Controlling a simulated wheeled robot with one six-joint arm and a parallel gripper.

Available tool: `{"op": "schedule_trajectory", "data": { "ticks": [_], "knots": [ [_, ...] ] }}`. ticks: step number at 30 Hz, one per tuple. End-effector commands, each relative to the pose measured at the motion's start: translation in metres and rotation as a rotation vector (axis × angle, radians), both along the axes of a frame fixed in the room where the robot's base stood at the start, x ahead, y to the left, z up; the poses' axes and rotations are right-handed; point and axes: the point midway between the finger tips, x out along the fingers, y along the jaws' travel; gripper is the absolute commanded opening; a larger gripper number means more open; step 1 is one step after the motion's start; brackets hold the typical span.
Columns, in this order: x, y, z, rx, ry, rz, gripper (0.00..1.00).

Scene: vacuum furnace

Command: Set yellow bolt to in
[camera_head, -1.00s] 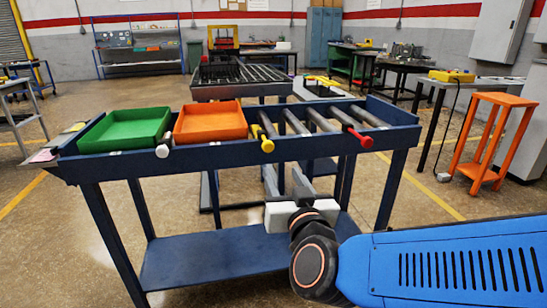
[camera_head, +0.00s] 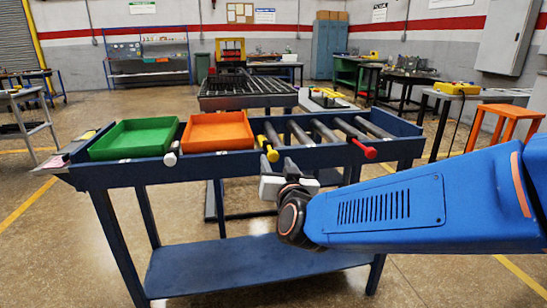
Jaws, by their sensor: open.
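The yellow bolt (camera_head: 268,148) sticks out of the front rail of the blue roller table, between the orange tray and the bare rollers. Its knob end points toward me. My gripper (camera_head: 288,170) is just below and slightly right of the yellow bolt in the picture, in front of the table's front rail. Its jaws are open and hold nothing that I can see. The wrist hides part of the gripper, and I cannot tell whether it touches the bolt.
A white bolt (camera_head: 170,159) and a red bolt (camera_head: 370,152) stick out of the same rail. A green tray (camera_head: 135,138) and an orange tray (camera_head: 217,131) sit on the blue table (camera_head: 110,176). An orange stool (camera_head: 505,112) stands at the right.

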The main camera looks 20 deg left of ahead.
Motion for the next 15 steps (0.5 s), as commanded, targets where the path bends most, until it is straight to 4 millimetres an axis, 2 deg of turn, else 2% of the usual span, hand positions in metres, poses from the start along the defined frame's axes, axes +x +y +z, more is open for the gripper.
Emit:
{"op": "schedule_trajectory", "data": {
  "ticks": [6, 15],
  "knots": [
    [0.028, 0.017, 0.0, 0.0, -0.001, -0.001, 0.45],
    [0.041, 0.025, 0.0, 0.0, 0.0, 0.001, 0.45]
  ]
}}
